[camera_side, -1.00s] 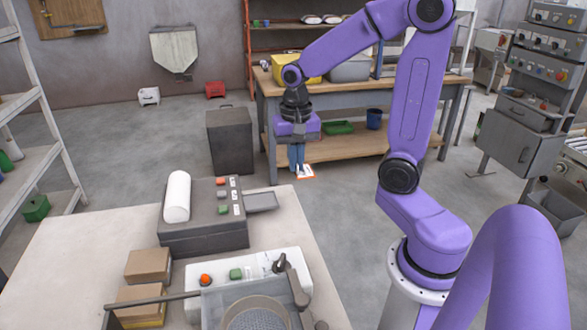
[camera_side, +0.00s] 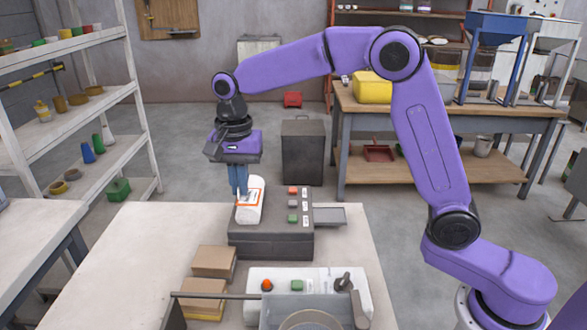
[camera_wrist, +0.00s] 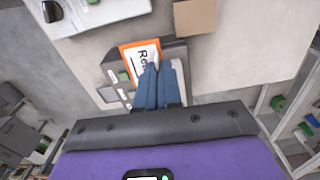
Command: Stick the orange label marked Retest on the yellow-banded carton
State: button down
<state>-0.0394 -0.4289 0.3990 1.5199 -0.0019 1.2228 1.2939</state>
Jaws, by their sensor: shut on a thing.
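My gripper (camera_side: 240,193) points down with its blue fingers shut on the orange-bordered white label (camera_side: 246,204). In the wrist view the label (camera_wrist: 141,54) sticks out past the fingertips (camera_wrist: 158,66), and the start of its black print, "Re", shows; the fingers cover the rest. In the side view the label overlaps the white roll on the dark machine; I cannot tell the gap between them. The yellow-banded carton (camera_side: 203,299) is brown with a yellow strip low on its front. It stands on the table, left of and nearer the camera than the gripper.
A plain-looking brown carton (camera_side: 214,261) stands just behind the banded one. The dark machine (camera_side: 270,240) has coloured buttons and a side tray. A white panel (camera_side: 325,282) with buttons and a clear-sided bin stand at the front. The table's left part (camera_side: 140,250) is clear.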

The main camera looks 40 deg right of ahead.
jog(key=a+f, duration=0.2)
jog(key=a, duration=1.3)
send_near(193, 289)
jog(key=shift+f, duration=3)
jog(key=shift+f, duration=0.3)
jog(key=c, duration=1.3)
grip_release()
jog(key=shift+o, duration=0.4)
jog(key=shift+r, duration=0.1)
notch_tip(193, 289, up, 17)
jog(key=shift+r, duration=0.15)
jog(key=shift+s, duration=0.15)
